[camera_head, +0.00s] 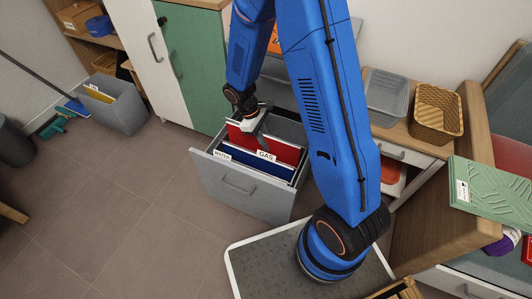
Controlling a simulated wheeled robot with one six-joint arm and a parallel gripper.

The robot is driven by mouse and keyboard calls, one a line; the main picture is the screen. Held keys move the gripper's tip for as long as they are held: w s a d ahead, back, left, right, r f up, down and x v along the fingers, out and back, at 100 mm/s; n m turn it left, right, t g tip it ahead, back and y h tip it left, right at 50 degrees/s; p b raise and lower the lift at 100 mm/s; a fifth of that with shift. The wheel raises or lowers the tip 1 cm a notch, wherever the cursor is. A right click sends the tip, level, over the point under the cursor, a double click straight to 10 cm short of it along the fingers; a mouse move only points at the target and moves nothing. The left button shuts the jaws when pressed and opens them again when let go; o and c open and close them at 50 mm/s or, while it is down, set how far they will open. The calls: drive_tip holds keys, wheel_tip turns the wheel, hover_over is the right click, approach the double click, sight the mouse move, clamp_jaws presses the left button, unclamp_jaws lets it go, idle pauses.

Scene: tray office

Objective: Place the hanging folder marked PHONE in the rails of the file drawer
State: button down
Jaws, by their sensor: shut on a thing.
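The grey file drawer (240,188) stands pulled open below the middle of the view. In it hang a blue folder (250,166) with a WATER tab and a red folder (284,148) with a GAS tab. My gripper (250,124) is over the back left part of the drawer, tilted down. It is shut on what looks like another red folder (238,134), at the drawer's left side behind the tabs. No PHONE tab can be read; the held folder's tab is not visible. I cannot tell whether its hooks touch the rails. My arm hides the drawer's right rear.
A grey bin (118,110) with a yellow folder (98,93) stands on the floor at left. A green and white cabinet (190,60) adjoins the drawer. Baskets (436,110) and a wooden-sided seat flank the right. Floor in front left is clear.

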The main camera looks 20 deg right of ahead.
sight(266, 153)
drive_tip(key=shift+f, duration=3.7)
drive_tip(key=c, duration=1.7)
unclamp_jaws()
